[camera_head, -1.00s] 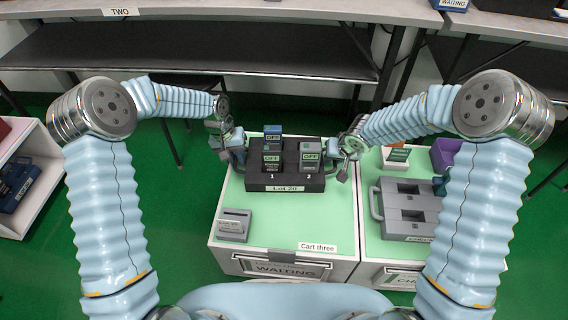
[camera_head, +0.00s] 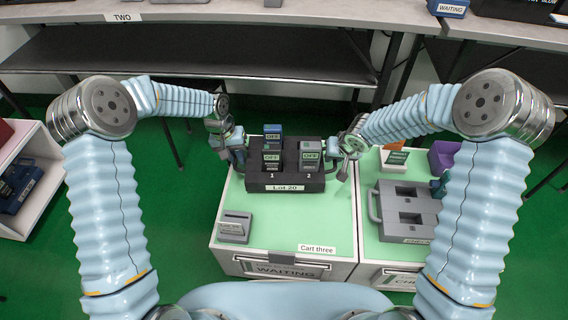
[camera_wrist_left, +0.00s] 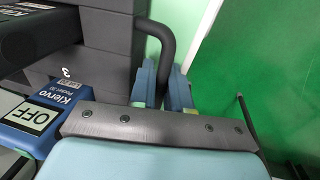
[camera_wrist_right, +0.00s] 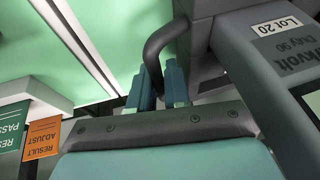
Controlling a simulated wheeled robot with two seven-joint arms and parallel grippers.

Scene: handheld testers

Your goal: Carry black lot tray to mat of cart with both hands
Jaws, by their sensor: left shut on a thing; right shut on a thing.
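The black lot tray (camera_head: 256,182), labelled "Lot 20", is at the back of the green mat (camera_head: 275,220) of the cart marked "Cart three". I cannot tell whether it touches the mat. Several testers stand in it, including a blue one (camera_head: 272,131) and a grey one (camera_head: 311,150) with "OFF" displays. My left gripper (camera_head: 238,155) is shut on its left handle, a dark bar in the left wrist view (camera_wrist_left: 166,42). My right gripper (camera_head: 347,155) is shut on its right handle, also in the right wrist view (camera_wrist_right: 158,42). The tray looks about level.
A grey device (camera_head: 234,227) sits on the mat's front left. The neighbouring cart on the right holds a grey tray (camera_head: 408,218), a purple bin (camera_head: 444,155) and a small sign box (camera_head: 396,159). A dark bench (camera_head: 190,50) stands behind. The mat's front middle is clear.

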